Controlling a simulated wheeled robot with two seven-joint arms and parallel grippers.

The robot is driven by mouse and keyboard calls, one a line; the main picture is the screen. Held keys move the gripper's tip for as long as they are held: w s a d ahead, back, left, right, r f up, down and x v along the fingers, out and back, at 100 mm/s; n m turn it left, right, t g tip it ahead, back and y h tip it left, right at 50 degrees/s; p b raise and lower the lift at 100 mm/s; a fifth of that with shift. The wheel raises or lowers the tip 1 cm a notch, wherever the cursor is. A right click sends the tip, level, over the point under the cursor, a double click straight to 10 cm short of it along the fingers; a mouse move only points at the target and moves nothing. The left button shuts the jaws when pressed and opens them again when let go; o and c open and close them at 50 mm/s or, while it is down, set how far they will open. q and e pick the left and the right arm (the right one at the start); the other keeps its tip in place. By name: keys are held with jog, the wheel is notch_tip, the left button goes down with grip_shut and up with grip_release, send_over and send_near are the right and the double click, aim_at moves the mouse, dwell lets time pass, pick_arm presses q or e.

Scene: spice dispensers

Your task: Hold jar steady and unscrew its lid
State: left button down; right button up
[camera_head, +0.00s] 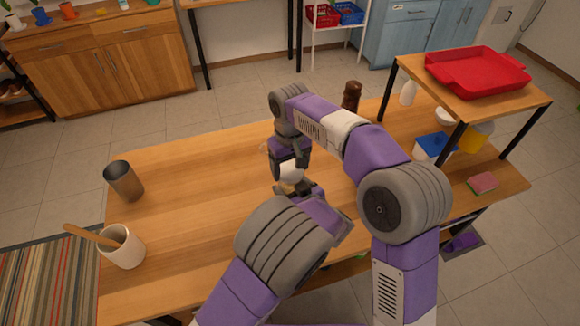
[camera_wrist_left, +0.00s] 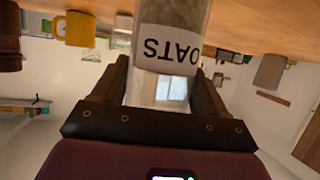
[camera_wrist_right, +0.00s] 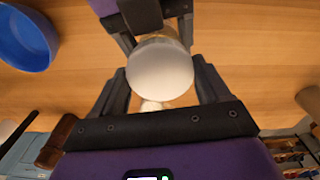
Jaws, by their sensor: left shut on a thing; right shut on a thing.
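A clear jar labelled OATS (camera_wrist_left: 165,50) shows upside down in the left wrist view, between the fingers of my left gripper (camera_wrist_left: 163,82). My left gripper is shut on the jar. In the right wrist view, the round white lid (camera_wrist_right: 160,72) sits between the fingers of my right gripper (camera_wrist_right: 160,88), which is shut on it. In the head view, my right gripper (camera_head: 290,162) is above the pale lid (camera_head: 290,173), and my left gripper (camera_head: 298,188) is just below it. The arms hide most of the jar there. I cannot tell whether the lid is loose.
A dark metal cup (camera_head: 123,181) and a white crock with a wooden spoon (camera_head: 122,246) stand at the left of the wooden table (camera_head: 195,190). A brown bottle (camera_head: 351,95) stands behind my right arm. A raised shelf with a red tray (camera_head: 477,72) is at right.

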aim_at(290, 168)
jog(key=shift+r, duration=0.1)
jog(key=shift+r, duration=1.9)
pick_arm(q)
grip_release()
